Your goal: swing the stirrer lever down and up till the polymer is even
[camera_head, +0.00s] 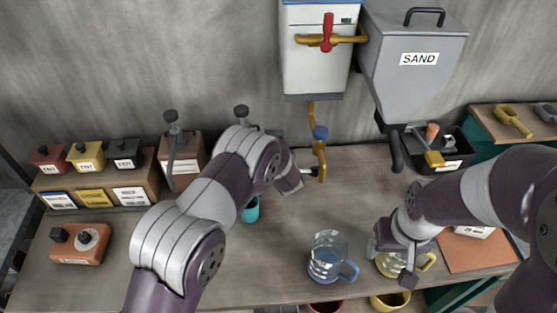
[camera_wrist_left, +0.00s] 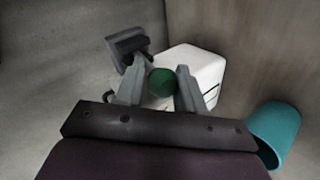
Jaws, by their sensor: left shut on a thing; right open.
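In the left wrist view, my left gripper (camera_wrist_left: 160,92) is shut on a dark green round knob (camera_wrist_left: 161,82), which I take to be the stirrer lever's end. An off-white box (camera_wrist_left: 195,70) stands just beyond it, with a grey bracket-like part (camera_wrist_left: 127,48) to the left. The rest of the lever and the polymer are not seen. In the head view, my left arm hides the knob and the gripper's fingertips. My right gripper (camera_head: 391,258) is open at the jug with a yellow handle (camera_head: 424,262), over its rim; I cannot tell whether they touch.
A jug with a blue handle (camera_head: 327,262) stands front centre. A sand hopper (camera_head: 412,82) is back right.

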